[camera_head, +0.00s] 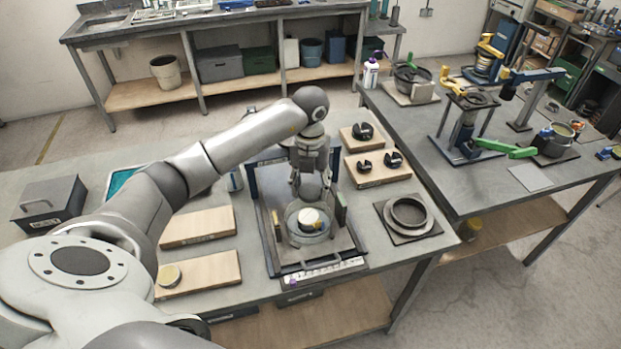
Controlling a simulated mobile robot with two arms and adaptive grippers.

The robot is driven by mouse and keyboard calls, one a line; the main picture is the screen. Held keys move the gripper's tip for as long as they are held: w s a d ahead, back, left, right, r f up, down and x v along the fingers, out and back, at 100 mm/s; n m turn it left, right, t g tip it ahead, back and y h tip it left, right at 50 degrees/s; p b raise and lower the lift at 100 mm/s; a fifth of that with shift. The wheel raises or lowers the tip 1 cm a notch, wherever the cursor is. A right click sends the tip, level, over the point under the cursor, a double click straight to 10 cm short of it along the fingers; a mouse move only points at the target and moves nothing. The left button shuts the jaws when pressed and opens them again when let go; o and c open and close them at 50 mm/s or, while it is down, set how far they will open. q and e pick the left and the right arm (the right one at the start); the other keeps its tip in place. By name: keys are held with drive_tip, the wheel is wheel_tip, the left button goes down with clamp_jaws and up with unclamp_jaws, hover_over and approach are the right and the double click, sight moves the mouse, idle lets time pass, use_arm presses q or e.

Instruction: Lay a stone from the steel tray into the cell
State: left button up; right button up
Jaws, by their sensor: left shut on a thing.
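My left gripper (310,203) comes down over the round metal cell (307,236) in the middle of the near bench. It is shut on a pale round stone (310,217), which shows just below the fingers, within the outline of the cell's rim. I cannot tell whether the stone touches the cell floor. The cell stands in a dark rectangular frame with upright posts. A similar pale disc (169,274) sits on a wooden board at the left. I cannot make out for sure which thing is the steel tray. My right gripper is out of view.
Wooden boards (208,271) lie left of the frame. Boards with dark slotted weights (363,131) lie to its right, and a dark ring (408,213) sits on a square plate. A grey box (52,204) and teal-filled tray (122,180) stand at the left.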

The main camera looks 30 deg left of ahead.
sight(309, 214)
use_arm(q)
drive_tip(key=shift+a+f, duration=0.15)
drive_tip(key=shift+f, duration=0.05)
drive_tip(key=shift+a+f+b, duration=0.2)
drive_tip(key=shift+f+b, duration=0.2)
drive_tip(key=shift+f, duration=0.25)
drive_tip(key=shift+d+f+b, duration=0.15)
drive_tip(key=shift+f+b, duration=0.8)
drive_tip(key=shift+f, duration=0.2)
drive_tip(key=shift+f+b, duration=0.4)
drive_tip(key=shift+f, duration=0.2)
drive_tip(key=shift+f+b, duration=1.25)
drive_tip(key=shift+f, duration=0.45)
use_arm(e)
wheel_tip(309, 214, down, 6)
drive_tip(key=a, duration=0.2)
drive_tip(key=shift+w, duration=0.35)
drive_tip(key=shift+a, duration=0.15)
